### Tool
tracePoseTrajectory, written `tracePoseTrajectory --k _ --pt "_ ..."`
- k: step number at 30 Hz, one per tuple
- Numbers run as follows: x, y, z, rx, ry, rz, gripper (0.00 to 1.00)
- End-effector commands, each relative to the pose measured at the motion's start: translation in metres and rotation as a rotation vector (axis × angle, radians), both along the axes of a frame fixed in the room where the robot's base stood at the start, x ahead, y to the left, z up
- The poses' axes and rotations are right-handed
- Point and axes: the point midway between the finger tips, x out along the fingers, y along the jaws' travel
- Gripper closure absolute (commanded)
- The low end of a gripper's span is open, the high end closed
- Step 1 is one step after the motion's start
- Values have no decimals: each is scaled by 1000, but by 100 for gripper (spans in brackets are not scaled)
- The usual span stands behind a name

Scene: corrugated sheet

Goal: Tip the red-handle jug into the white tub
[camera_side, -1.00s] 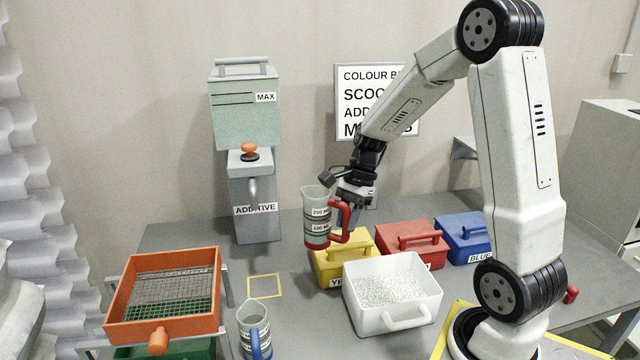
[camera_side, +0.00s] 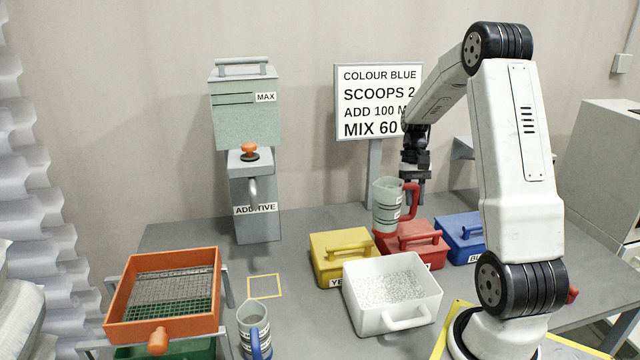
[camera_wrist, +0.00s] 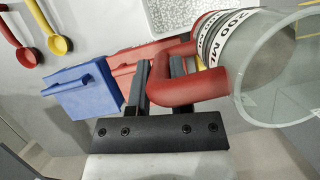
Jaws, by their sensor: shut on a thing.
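The red-handle jug (camera_side: 388,205) is clear with printed marks and a red base. My gripper (camera_side: 413,200) is shut on its red handle (camera_wrist: 190,88) and holds it in the air, about upright, above the red box area. In the wrist view the jug's open rim (camera_wrist: 285,70) faces the camera and the jug looks empty, though its lower part is hard to see. The white tub (camera_side: 362,312) stands on the table in front of and below the jug, with pale granules (camera_side: 390,288) inside. In the wrist view part of the tub's granules (camera_wrist: 185,15) shows beyond the jug.
Yellow (camera_side: 343,257), red (camera_side: 428,245) and blue (camera_side: 463,238) lidded boxes stand behind the tub. A blue-handle jug (camera_side: 254,330), an orange sieve (camera_side: 163,295) and the additive dispenser (camera_side: 255,190) are to the left. A sign (camera_side: 372,100) stands behind. Red and yellow scoops (camera_wrist: 28,58) show in the wrist view.

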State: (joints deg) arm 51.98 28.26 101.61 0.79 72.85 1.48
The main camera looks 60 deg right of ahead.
Motion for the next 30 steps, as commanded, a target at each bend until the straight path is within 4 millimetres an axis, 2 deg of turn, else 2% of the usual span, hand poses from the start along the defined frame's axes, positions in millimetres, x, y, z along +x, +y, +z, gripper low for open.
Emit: tracePoseTrajectory --k 6,12,22,30 --pt "-33 -35 1 -1 0 141 100" --pt "-60 -59 2 0 0 251 100" --pt "-89 -81 4 0 -1 351 100" --pt "-88 -80 -27 4 1 354 100"
